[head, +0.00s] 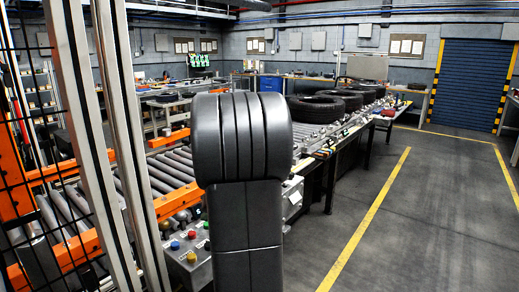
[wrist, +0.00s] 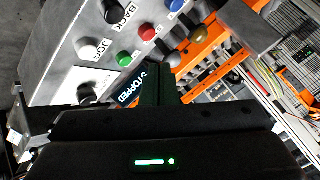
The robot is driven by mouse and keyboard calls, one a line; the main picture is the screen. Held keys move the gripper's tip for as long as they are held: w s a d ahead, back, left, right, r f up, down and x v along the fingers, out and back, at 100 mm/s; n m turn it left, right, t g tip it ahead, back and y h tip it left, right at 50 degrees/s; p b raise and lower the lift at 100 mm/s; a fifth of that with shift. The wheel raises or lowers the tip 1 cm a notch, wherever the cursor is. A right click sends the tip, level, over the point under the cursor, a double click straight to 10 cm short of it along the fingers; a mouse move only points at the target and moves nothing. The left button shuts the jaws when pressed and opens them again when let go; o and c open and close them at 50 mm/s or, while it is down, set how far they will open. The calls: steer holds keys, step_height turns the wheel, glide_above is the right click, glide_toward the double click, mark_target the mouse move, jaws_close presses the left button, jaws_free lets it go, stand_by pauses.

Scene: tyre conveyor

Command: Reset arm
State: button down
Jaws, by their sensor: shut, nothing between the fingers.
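My arm's thick dark grey links (head: 240,140) stand upright in the middle of the head view and hide what is behind them. My gripper's fingers do not show in that view. In the wrist view, my gripper (wrist: 162,80) is shut and empty, with its black body across the bottom. It points toward a grey control box (wrist: 60,65) with a green button (wrist: 125,58), a red button (wrist: 148,31), a blue button (wrist: 177,5) and a white button (wrist: 88,47). A dark display reading STOPPED (wrist: 132,88) is partly behind the fingers. I cannot tell whether they touch the box.
The control box (head: 187,268) also shows low in the head view, beside an orange-railed roller conveyor (head: 170,172). Tyres (head: 316,108) lie farther along the line. Metal posts and black mesh (head: 85,120) stand at left. The floor (head: 430,220) at right is clear.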

steer(key=shift+r, duration=0.7)
steer(key=shift+f, duration=0.15)
step_height(320, 180, down, 6)
steer(key=b, duration=0.4)
steer(key=shift+f+b, duration=0.3)
steer(key=shift+b, duration=0.85)
steer(key=shift+b, duration=0.4)
